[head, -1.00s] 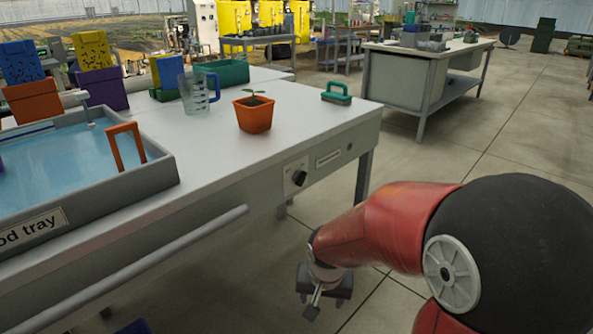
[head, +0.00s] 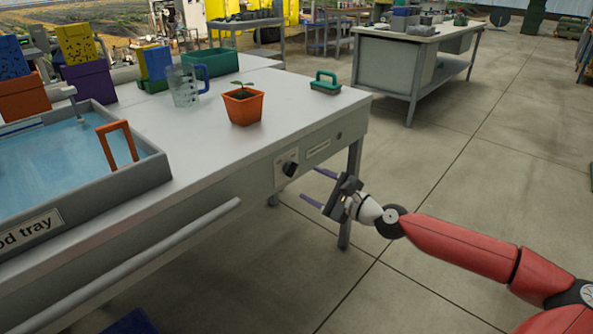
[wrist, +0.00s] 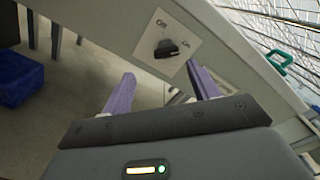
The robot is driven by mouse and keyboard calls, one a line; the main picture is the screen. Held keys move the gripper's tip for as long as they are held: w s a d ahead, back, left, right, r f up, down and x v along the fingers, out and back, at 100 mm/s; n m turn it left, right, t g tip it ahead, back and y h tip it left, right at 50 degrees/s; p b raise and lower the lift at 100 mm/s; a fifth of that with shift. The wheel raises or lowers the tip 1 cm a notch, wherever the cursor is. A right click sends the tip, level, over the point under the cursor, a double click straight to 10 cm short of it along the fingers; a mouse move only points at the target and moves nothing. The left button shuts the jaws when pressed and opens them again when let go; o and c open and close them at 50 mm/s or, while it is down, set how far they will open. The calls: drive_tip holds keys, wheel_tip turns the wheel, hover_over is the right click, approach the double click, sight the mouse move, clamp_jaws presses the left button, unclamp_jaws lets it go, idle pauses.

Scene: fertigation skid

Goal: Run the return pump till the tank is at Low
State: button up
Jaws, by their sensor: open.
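A black rotary knob (head: 290,168) sits on a pale switch plate on the bench's front apron. In the wrist view the knob (wrist: 166,49) shows up close, with small markings at two places on its plate; which setting it points at I cannot tell for sure. My gripper (head: 308,185) is open and empty, its two purple fingers reaching toward the knob but apart from it. In the wrist view the fingers (wrist: 160,74) spread to either side below the knob. A flood tray (head: 150,178) of blue water stands on the bench at left. No tank level mark is readable.
On the bench (head: 230,143) stand an orange plant pot (head: 243,109), a clear jug (head: 183,88), a green-handled brush (head: 325,84) and a green bin (head: 210,62). A grey rail (head: 150,245) runs along the bench front. A blue crate (wrist: 20,78) is on the floor.

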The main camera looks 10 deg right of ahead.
sight(294, 171)
drive_tip(key=x, duration=0.7)
drive_tip(key=shift+w+d+r+p, duration=0.15)
drive_tip(key=shift+w+r+p, duration=0.2)
drive_tip(key=shift+w+p, duration=0.05)
drive_tip(key=c, duration=1)
